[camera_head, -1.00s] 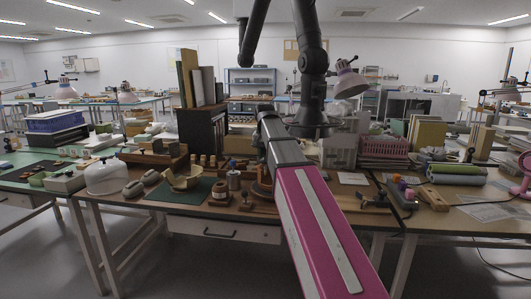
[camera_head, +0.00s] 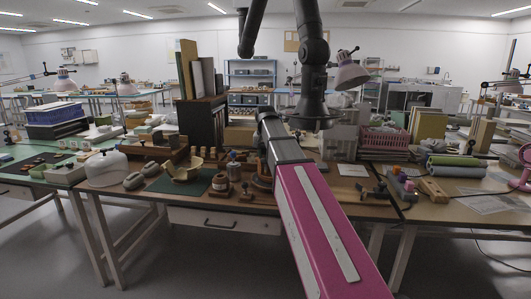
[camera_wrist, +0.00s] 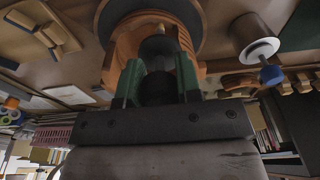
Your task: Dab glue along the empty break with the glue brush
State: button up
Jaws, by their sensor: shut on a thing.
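My gripper (camera_wrist: 158,80) has two green fingers. It is shut on a dark, narrow thing that I take to be the glue brush; its bristles are not clear. Just beyond the fingertips in the wrist view is an orange-brown vessel (camera_wrist: 120,50) with an opening or gap in its wall. It is set against a dark round disc (camera_wrist: 150,12), apparently a turntable. Whether the brush touches the break is hidden. In the head view my arm covers the gripper and most of the vessel; part of the disc shows (camera_head: 260,183).
A metal tin with a blue knob (camera_head: 233,168) stands left of my arm, also in the wrist view (camera_wrist: 256,42). A brown jar (camera_head: 219,186), a cream bowl (camera_head: 184,172) on a green mat (camera_head: 165,185) and a white dome (camera_head: 105,170) stand further left. A small clamp-like tool (camera_head: 377,192) lies right.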

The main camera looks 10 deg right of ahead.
jog(key=shift+w+f, duration=0.2)
jog(key=shift+f, duration=0.55)
jog(key=shift+s+d, duration=0.1)
jog(key=shift+d, duration=0.05)
jog(key=shift+s+d, duration=0.35)
jog(key=shift+d, duration=2.85)
notch_tip(320, 180, up, 8)
jog(key=s, duration=0.2)
jog(key=shift+s+a+r, duration=0.25)
jog(key=shift+s, duration=0.1)
